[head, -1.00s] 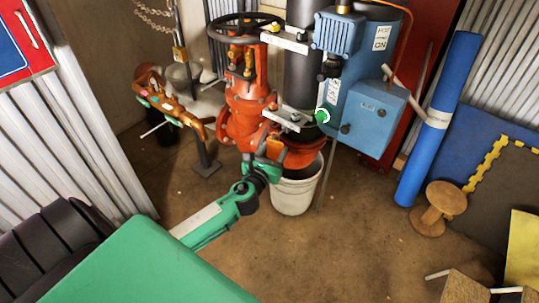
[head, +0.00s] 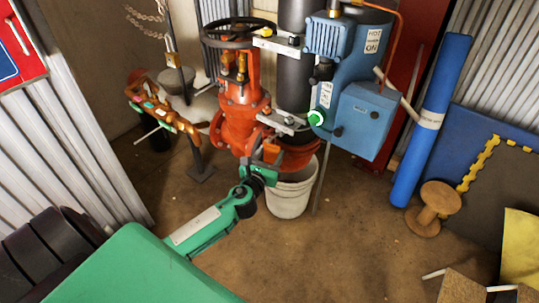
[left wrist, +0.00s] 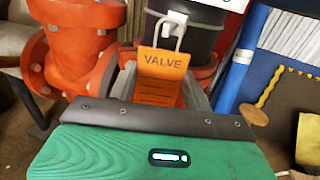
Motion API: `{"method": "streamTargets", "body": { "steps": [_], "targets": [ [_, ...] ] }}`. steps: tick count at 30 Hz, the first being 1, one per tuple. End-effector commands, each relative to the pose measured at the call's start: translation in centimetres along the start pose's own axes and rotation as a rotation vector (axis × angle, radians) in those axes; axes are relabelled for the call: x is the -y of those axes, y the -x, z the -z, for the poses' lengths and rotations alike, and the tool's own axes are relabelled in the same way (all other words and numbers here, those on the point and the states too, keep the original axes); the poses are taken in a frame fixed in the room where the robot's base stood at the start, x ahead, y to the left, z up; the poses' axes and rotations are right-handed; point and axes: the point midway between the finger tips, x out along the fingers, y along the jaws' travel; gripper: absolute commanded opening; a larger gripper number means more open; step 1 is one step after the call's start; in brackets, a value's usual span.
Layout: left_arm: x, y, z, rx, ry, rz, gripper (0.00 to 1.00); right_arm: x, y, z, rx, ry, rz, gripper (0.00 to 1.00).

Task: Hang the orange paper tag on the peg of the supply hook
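The orange paper tag (head: 271,152), printed "VALVE" with a wire loop on top, is upright in my left gripper (head: 264,170). In the left wrist view the tag (left wrist: 163,64) sits between the grey fingers (left wrist: 160,92), which are shut on its lower part. Two pale metal brackets stick out by the dark pipe, an upper one (head: 279,43) and a lower one (head: 284,124). I cannot tell which is the supply hook. The tag is just below the lower bracket in the head view, and its loop overlaps a white bracket (left wrist: 195,16) in the wrist view. My right gripper is out of view.
A red valve (head: 240,118) with a black handwheel stands left of the tag. A blue box (head: 366,120) is on the right. A white bucket (head: 290,198) stands below the gripper. A blue roll (head: 430,120) and wooden spool (head: 433,208) are farther right, with open floor between.

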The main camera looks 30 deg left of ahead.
Motion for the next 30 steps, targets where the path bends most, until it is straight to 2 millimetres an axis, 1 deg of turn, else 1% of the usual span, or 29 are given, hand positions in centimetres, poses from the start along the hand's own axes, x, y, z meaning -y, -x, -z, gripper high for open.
{"method": "streamTargets", "body": {
  "steps": [1,3,4,12,16,20,30],
  "targets": [
    [0.0,0.0,0.0,0.000,0.000,0.000,0.59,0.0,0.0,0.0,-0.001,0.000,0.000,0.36],
    [0.0,0.0,0.0,0.000,0.000,0.000,0.73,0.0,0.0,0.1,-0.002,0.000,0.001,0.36],
    [0.0,0.0,0.0,0.000,0.000,0.000,0.75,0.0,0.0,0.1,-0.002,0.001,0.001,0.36],
    [0.0,0.1,0.0,0.000,0.000,0.000,0.75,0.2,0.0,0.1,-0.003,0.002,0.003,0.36],
    [0.0,0.8,0.1,-0.002,0.000,0.000,0.75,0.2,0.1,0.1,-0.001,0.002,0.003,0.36],
    [0.0,2.5,0.1,-0.003,0.000,0.001,0.75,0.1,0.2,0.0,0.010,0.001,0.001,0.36],
    [0.0,8.8,0.1,-0.003,0.000,0.000,0.75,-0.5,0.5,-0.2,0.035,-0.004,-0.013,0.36]
  ]
}}
